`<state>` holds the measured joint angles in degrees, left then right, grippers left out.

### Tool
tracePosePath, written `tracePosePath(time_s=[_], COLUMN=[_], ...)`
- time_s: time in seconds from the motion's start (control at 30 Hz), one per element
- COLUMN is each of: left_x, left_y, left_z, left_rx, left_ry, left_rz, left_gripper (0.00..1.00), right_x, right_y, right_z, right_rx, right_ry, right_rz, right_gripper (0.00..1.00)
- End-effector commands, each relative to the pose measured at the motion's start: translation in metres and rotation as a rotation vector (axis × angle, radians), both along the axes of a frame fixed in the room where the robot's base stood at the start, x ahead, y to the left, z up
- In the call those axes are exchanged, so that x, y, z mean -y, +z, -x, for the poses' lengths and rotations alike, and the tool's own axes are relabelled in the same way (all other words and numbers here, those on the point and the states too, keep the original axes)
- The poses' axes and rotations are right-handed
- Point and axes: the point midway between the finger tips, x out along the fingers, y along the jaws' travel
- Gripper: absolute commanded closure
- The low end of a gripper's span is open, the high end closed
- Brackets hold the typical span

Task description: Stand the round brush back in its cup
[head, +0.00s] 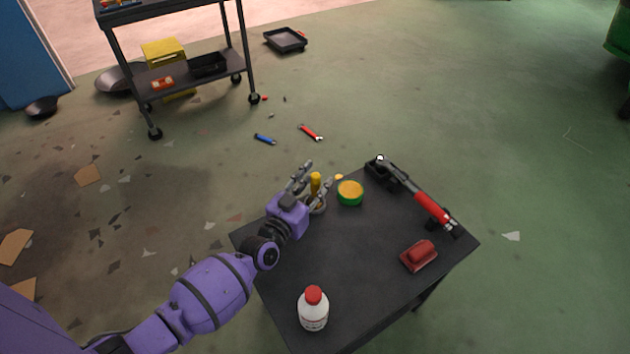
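My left gripper (317,174) is at the far left edge of the black table, its two fingers spread apart. A yellow upright piece (316,184), which looks like the round brush's handle, shows between the fingers. I cannot tell whether either finger touches it. A small grey round cup (318,207) sits just below it, partly hidden by the gripper. Whether the brush stands inside the cup or in front of or behind it is not clear. My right gripper is not in view.
On the black table (345,262) are a green tin with a yellow top (350,192), a red-handled tool on a dark stand (432,208), a red block-like item (419,255) and a white bottle with a red cap (313,310). The table's middle is clear. A cart (186,78) stands behind.

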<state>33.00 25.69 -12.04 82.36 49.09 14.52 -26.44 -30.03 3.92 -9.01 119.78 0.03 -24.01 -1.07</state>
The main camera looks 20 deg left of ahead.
Motion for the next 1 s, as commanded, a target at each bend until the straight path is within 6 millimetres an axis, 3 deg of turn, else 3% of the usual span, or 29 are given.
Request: tracePosePath(time_s=[0.17, 0.5, 0.7, 1.0], left_x=[-0.002, -0.015, -0.021, -0.023], left_y=[0.002, 0.002, 0.002, 0.002], left_z=[0.008, 0.076, 0.107, 0.118], left_rx=[-0.002, -0.002, -0.001, 0.000], left_ry=[0.001, 0.001, 0.001, 0.000], left_rz=[0.000, 0.000, 0.000, 0.000], left_gripper=[0.62, 0.62, 0.62, 0.62], right_x=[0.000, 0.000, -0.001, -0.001], right_y=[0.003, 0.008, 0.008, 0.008], right_z=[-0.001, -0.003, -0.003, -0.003], right_rx=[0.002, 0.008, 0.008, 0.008], right_ry=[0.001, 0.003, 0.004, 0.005], right_rz=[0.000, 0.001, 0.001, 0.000], right_gripper=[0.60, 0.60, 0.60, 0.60])
